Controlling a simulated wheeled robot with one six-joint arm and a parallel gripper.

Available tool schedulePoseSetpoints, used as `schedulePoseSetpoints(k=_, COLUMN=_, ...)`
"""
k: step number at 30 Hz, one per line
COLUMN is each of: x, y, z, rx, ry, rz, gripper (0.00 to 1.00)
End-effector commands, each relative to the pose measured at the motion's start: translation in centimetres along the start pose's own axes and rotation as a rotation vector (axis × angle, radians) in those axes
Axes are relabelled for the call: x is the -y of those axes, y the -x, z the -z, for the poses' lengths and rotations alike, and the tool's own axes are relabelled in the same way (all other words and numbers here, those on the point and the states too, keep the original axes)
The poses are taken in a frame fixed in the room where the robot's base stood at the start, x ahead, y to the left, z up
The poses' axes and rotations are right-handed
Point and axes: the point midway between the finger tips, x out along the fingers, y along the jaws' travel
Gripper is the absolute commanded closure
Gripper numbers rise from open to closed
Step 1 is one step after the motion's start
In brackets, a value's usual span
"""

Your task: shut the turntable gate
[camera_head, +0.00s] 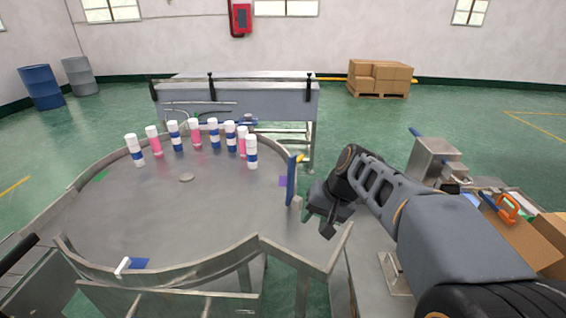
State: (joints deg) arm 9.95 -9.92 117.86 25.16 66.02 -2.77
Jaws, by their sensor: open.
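The round grey turntable (190,215) fills the left and middle of the head view, with a raised metal rim. A narrow upright blue panel (291,181) with a yellow piece on top, which looks like the gate, stands at the turntable's right edge. I cannot tell whether it is open or shut. A small pale post (297,202) is just by its lower end. My gripper (318,222) is open, dark and pointed down, close to the right of the panel. It appears apart from the panel; no held object shows. Its fingertips are small in view.
Several white-capped cans (213,132) with blue or pink bodies stand at the turntable's back. A conveyor (250,98) is behind them. To the right are a metal machine (434,160) and an open cardboard box (545,232). A metal guide rail (300,258) runs along the front right.

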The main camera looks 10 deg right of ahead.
Motion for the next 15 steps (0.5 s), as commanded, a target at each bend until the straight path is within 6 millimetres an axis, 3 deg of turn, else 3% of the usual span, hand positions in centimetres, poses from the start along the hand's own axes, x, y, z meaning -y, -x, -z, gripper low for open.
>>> schedulePoseSetpoints(k=1, x=0.3, y=0.0, z=2.8, rx=0.030, ry=-0.064, rz=0.078, gripper=0.59)
schedulePoseSetpoints(k=6, x=1.0, y=0.9, z=10.9, rx=0.094, ry=-0.198, rz=0.369, gripper=0.59)
schedulePoseSetpoints(k=12, x=-0.8, y=2.1, z=18.3, rx=0.113, ry=-0.262, rz=0.669, gripper=0.59)
schedulePoseSetpoints(k=15, x=-2.0, y=2.7, z=20.6, rx=0.109, ry=-0.270, rz=0.778, gripper=0.59)
